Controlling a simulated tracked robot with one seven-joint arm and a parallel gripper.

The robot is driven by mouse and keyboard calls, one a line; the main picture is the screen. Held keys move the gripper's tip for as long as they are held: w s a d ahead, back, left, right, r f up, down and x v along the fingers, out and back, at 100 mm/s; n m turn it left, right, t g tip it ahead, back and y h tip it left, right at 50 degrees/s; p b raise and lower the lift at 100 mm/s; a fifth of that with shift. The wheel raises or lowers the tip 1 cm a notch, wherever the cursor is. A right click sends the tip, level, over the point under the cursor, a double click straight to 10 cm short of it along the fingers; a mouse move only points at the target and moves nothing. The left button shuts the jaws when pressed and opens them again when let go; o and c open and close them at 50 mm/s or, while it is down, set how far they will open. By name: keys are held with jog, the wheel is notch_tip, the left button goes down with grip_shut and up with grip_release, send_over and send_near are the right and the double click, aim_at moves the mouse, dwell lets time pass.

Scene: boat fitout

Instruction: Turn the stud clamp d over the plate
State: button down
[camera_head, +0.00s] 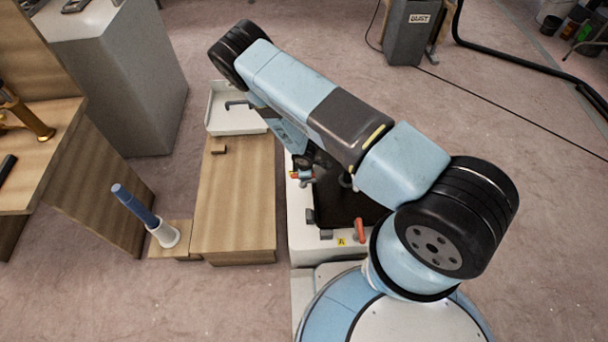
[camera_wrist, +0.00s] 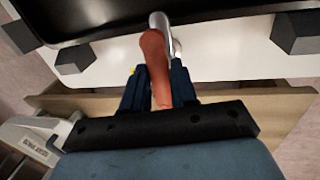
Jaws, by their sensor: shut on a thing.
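Stud clamp d, with an orange-red handle (camera_wrist: 154,48) and a shiny metal arm (camera_wrist: 160,21), stands at the edge of a white fixture (camera_wrist: 230,58). My gripper (camera_wrist: 157,74) is shut on the handle, with dark blue fingers on both sides. The metal arm points up the picture to the rim of the dark plate (camera_wrist: 85,14). In the head view the dark plate (camera_head: 338,207) lies in the fixture, partly hidden by my arm, and the held handle (camera_head: 294,174) shows small at the left edge. I cannot tell whether the arm overlaps the plate.
Another orange-red clamp handle (camera_head: 360,230) stands at the fixture's near edge beside a yellow label (camera_head: 341,242). Grey blocks (camera_wrist: 297,32) flank the plate. A wooden bench (camera_head: 235,200) adjoins on the left, with a white tray (camera_head: 222,115) and a blue-handled tool (camera_head: 135,205) in a white holder.

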jog(key=shift+w+d+n, duration=0.1)
jog(key=shift+w+n, duration=0.15)
jog(key=shift+n, duration=0.05)
jog(key=c, duration=0.9)
grip_release()
jog(key=shift+s, duration=0.1)
jog(key=shift+c, duration=0.2)
jog(key=shift+r, duration=0.1)
notch_tip(320, 180, up, 13)
jog(key=s, duration=0.2)
jog(key=shift+s, duration=0.35)
jog(key=shift+r, duration=0.2)
